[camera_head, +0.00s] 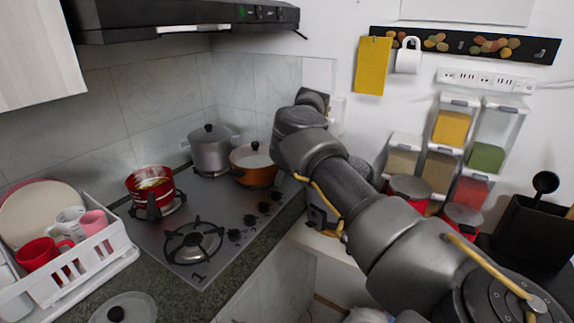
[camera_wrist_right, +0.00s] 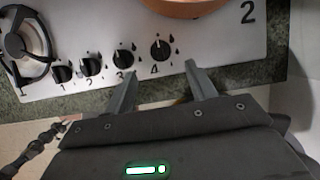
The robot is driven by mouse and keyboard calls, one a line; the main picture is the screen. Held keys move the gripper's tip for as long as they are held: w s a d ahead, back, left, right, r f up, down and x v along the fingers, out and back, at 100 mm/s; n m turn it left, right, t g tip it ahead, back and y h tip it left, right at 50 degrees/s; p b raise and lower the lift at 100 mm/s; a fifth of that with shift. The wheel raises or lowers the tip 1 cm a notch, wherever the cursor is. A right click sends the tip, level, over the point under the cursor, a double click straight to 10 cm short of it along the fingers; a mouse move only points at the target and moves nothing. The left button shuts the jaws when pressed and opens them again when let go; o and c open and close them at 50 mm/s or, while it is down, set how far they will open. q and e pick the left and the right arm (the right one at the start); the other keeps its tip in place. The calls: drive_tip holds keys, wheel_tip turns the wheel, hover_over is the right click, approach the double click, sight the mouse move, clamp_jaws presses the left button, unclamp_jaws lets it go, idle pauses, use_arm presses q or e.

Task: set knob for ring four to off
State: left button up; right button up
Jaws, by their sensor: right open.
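The knob for ring four (camera_wrist_right: 160,48) is a round black knob above the printed 4, at the right end of the knob row in the right wrist view. The row also shows on the hob's front right edge in the head view (camera_head: 276,195). My right gripper (camera_wrist_right: 161,72) is open and empty. Its two fingertips point at knob four, one towards each side, and appear just short of it. I cannot tell the exact knob setting. In the head view my right arm hides most of this gripper. My left gripper is out of view.
Knob three (camera_wrist_right: 123,58) is close to the left finger. An orange pot (camera_wrist_right: 183,8) stands on the ring just behind. A red pot (camera_head: 150,183) and a grey pot (camera_head: 210,150) are on other rings. A white dish rack (camera_head: 118,250) stands at the left.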

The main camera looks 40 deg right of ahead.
drive_tip(key=shift+v, duration=1.3)
